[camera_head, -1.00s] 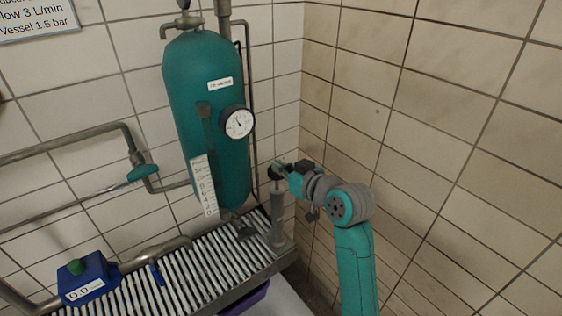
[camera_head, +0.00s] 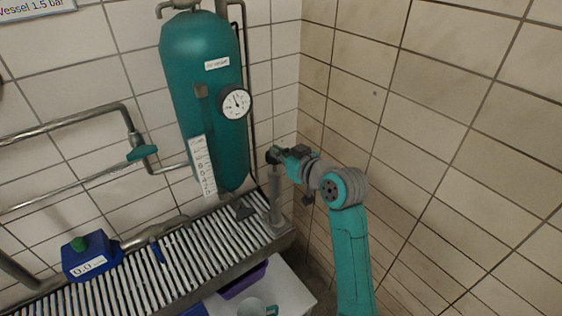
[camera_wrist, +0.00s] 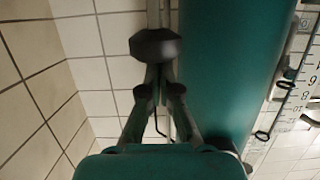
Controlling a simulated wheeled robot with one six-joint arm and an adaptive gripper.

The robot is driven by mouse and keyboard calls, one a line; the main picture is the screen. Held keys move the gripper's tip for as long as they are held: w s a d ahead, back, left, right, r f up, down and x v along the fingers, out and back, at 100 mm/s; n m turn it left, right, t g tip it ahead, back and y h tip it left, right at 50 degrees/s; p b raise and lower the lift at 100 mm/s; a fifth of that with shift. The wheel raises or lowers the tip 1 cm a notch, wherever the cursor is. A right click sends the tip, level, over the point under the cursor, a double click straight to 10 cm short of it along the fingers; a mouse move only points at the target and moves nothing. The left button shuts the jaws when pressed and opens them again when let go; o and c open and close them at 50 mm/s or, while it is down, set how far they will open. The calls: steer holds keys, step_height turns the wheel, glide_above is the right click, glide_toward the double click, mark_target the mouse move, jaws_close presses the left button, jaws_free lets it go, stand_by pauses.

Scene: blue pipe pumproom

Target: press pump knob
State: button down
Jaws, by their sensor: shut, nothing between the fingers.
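The pump is a grey upright cylinder (camera_head: 276,199) at the right end of the slatted rack. A dark, rounded pump knob (camera_wrist: 155,44) shows in the wrist view, just beyond my fingertips. My gripper (camera_wrist: 157,78) is shut and empty, its fingers closing to a point at the knob's near edge. In the head view my gripper (camera_head: 278,155) is at the top of the pump, where it partly hides the knob. I cannot tell whether the fingers touch the knob.
A teal vessel (camera_head: 205,80) with a round gauge (camera_head: 235,103) and a paper scale (camera_head: 202,165) stands close left. The tiled right wall is near my arm. A blue box (camera_head: 90,256) sits on the rack (camera_head: 200,252). A purple bin (camera_head: 243,281) and mug (camera_head: 250,307) are below.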

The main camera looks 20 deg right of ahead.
steer(key=shift+r, duration=0.7)
steer(key=v, duration=1)
stand_by(0.8)
step_height(320, 180, up, 6)
steer(key=shift+d+f, duration=0.1)
steer(key=shift+f, duration=0.05)
steer(key=shift+w, duration=0.15)
steer(key=w+a+f, duration=0.1)
steer(key=w, duration=0.2)
steer(key=w+a+f, duration=0.1)
steer(key=w+f, duration=0.1)
steer(key=w, duration=0.1)
steer(key=w+a+f, duration=0.1)
steer(key=w+f, duration=0.1)
steer(key=w, duration=0.1)
steer(key=shift+f, duration=0.7)
